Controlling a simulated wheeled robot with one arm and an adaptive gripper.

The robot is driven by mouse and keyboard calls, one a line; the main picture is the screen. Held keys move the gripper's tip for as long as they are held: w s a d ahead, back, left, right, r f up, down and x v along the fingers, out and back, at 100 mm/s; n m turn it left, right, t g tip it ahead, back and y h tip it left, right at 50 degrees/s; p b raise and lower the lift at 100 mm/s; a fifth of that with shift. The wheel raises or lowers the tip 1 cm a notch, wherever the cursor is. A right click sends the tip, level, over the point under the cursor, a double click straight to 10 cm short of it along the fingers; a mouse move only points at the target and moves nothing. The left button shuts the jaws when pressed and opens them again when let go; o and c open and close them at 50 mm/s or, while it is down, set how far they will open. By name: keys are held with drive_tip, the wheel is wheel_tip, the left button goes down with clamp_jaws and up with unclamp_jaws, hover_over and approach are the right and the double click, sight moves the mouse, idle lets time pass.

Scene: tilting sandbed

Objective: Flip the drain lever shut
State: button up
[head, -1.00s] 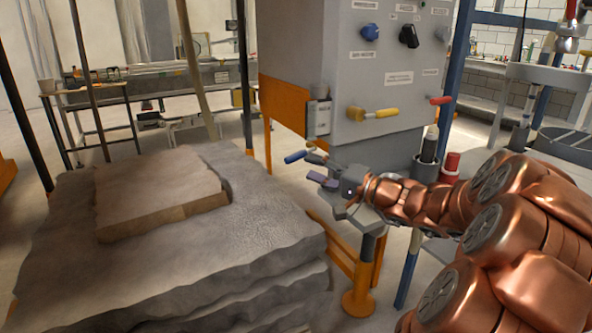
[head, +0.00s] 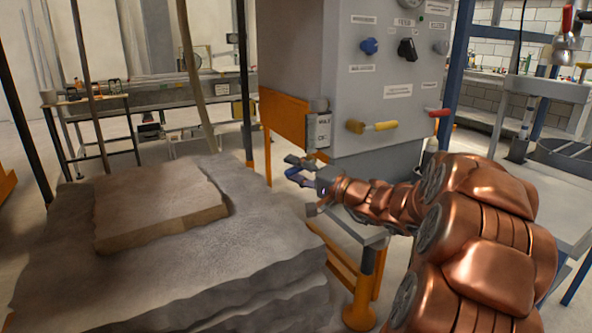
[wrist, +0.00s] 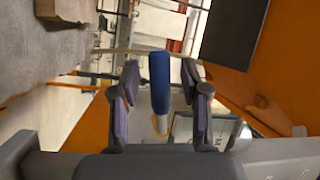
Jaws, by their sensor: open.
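A lever with a blue handle (head: 298,176) sticks out below a small labelled box (head: 319,130) on the orange frame's corner. I cannot read a drain label on it. My gripper (head: 300,184) is open around this handle in the head view. In the wrist view the blue handle (wrist: 160,82) stands upright between the two spread fingers of my gripper (wrist: 161,66), with gaps on both sides. Its pale lower end and pivot are partly hidden.
A grey cabinet (head: 345,88) carries a yellow-handled lever (head: 380,126), a red-handled lever (head: 439,113), a blue knob (head: 369,46) and a black knob (head: 407,49). A grey rocky bed (head: 235,255) with a flat slab (head: 155,200) lies left of my gripper.

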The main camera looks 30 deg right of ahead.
drive_tip(key=shift+c, duration=0.2)
clamp_jaws()
idle(0.5)
